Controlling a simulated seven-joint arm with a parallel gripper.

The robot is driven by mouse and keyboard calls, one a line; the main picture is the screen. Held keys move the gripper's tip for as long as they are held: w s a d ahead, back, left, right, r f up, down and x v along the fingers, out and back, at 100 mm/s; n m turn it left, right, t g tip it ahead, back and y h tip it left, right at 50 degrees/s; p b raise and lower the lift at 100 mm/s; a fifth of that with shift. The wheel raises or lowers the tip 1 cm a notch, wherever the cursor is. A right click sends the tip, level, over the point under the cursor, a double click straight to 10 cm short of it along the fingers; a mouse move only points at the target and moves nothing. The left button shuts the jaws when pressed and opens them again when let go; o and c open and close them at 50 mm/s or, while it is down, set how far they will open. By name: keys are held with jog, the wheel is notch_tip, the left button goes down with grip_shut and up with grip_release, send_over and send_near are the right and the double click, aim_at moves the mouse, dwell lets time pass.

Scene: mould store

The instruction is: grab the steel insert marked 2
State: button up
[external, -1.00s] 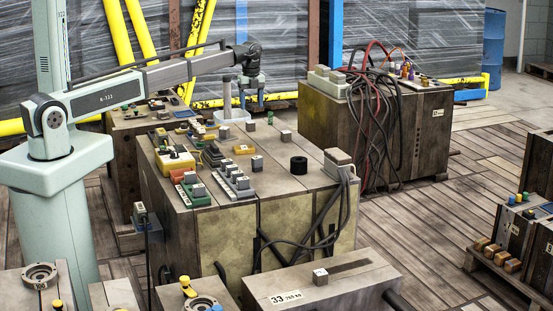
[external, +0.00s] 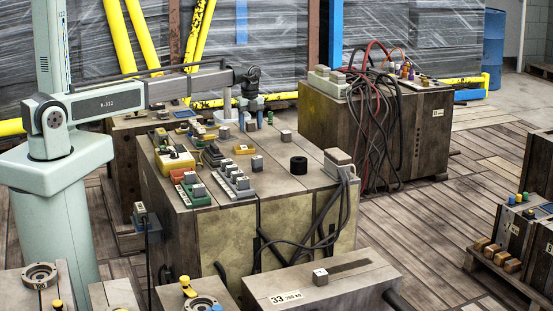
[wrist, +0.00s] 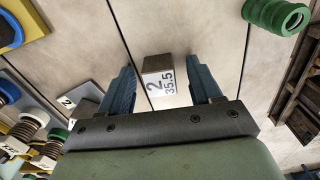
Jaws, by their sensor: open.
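The steel insert marked 2 (wrist: 159,84) is a small block with a white label reading "2" and "35.5" in the wrist view. My gripper (wrist: 159,70) is open, with one blue-grey finger on either side of it. A gap shows between the insert and each finger. In the external view, my gripper (external: 251,109) is low over the back of the large central block, right above a small grey cube (external: 251,126) that appears to be this insert. The insert's lower sides are hidden.
A green ring-shaped part (wrist: 277,15) lies right of my gripper. A grey plate with a tag (wrist: 88,97) and several springs (wrist: 27,125) are close on the left.

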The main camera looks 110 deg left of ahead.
grip_shut()
dwell(0.6)
